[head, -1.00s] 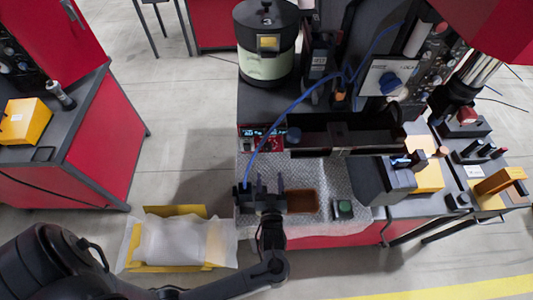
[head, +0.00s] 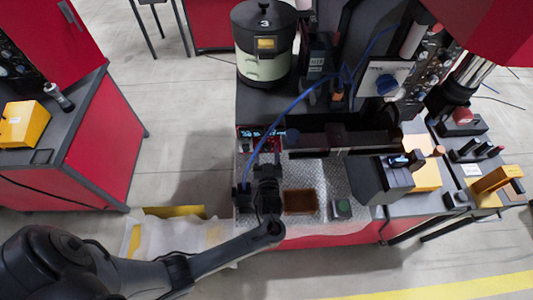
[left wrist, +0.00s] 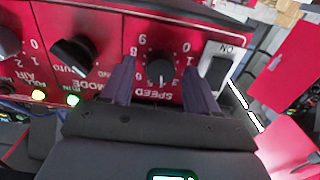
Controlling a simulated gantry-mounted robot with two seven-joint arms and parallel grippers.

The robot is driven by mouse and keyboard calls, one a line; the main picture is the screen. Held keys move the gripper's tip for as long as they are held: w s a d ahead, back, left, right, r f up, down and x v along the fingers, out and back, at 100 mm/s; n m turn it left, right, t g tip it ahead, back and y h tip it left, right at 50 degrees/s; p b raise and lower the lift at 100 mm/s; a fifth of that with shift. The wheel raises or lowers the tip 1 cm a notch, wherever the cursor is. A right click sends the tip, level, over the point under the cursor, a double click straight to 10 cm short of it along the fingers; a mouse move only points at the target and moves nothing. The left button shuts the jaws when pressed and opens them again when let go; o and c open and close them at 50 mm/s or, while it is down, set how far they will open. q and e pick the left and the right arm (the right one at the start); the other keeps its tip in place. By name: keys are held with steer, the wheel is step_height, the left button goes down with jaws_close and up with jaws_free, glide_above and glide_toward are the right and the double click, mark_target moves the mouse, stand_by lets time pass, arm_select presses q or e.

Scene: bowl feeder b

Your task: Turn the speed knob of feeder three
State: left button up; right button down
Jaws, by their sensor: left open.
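Feeder three (head: 264,50) is the dark-lidded, pale green bowl marked 3, at the top middle of the head view. Its small red control panel (head: 262,140) sits below it. In the left wrist view, the black speed knob (left wrist: 160,66) sits on the red panel, with the upside-down SPEED label below it. My left gripper (left wrist: 160,82) is open, with one finger on each side of the knob in the picture; I cannot tell whether they touch it. In the head view the left gripper (head: 267,172) is at the panel's front, its fingertips hidden. My right gripper is not seen.
Left of the speed knob is the MODE knob (left wrist: 73,53); right of it is a rocker switch (left wrist: 215,66). A blue cable (head: 292,107) arches close beside the left gripper. A brown tray (head: 300,201) and green button box (head: 342,208) lie to its right.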

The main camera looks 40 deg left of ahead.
arm_select(q)
steer(key=c, duration=1)
steer(key=shift+c, duration=0.2)
steer(key=shift+r+m+p, duration=0.15)
steer(key=shift+m+p, duration=1.05)
steer(key=shift+m, duration=0.2)
steer(key=shift+m+p, duration=0.8)
steer(key=shift+m, duration=0.7)
